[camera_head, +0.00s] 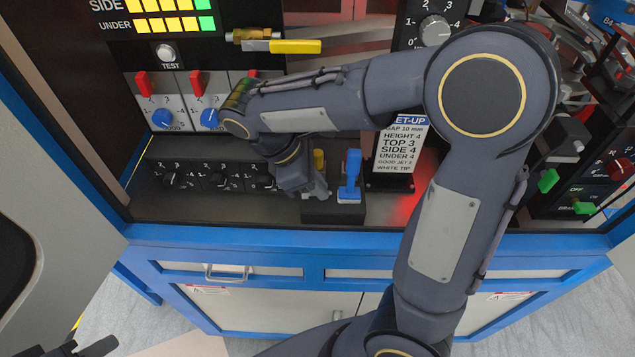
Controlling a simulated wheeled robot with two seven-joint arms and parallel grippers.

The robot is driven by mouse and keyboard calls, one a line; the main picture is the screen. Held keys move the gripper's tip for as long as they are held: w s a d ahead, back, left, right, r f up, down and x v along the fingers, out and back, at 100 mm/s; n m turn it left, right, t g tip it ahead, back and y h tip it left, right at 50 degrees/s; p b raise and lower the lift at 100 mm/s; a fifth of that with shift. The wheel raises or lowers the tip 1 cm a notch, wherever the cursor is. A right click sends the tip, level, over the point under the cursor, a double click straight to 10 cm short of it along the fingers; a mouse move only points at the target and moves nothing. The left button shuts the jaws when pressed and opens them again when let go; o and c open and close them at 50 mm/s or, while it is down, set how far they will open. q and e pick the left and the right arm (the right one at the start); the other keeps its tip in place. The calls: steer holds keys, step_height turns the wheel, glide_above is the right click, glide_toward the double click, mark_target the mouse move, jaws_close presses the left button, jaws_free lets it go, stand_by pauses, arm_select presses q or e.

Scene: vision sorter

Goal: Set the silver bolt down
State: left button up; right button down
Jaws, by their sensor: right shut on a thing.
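My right gripper (312,190) points down over the low black block at the front of the machine's shelf. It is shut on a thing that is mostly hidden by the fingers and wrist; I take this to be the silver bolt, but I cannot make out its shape. The black block (333,213) has a blue upright piece (350,175) just right of the gripper. A yellow piece (319,158) shows just behind the gripper. My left gripper (95,347) shows only as a dark part at the bottom left edge, and its jaws cannot be read.
A panel of black knobs (220,180) lies left of the gripper. A set-up label (403,148) stands to its right. A yellow-handled valve (295,46) sits behind my arm. The blue cabinet edge (230,240) runs along the front. My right arm covers much of the right side.

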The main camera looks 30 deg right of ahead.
steer(key=shift+f, duration=0.15)
steer(key=c, duration=1.5)
jaws_free()
steer(key=v, duration=1.2)
steer(key=shift+r+p, duration=0.2)
steer(key=shift+p, duration=0.1)
steer(key=shift+s+f, duration=0.1)
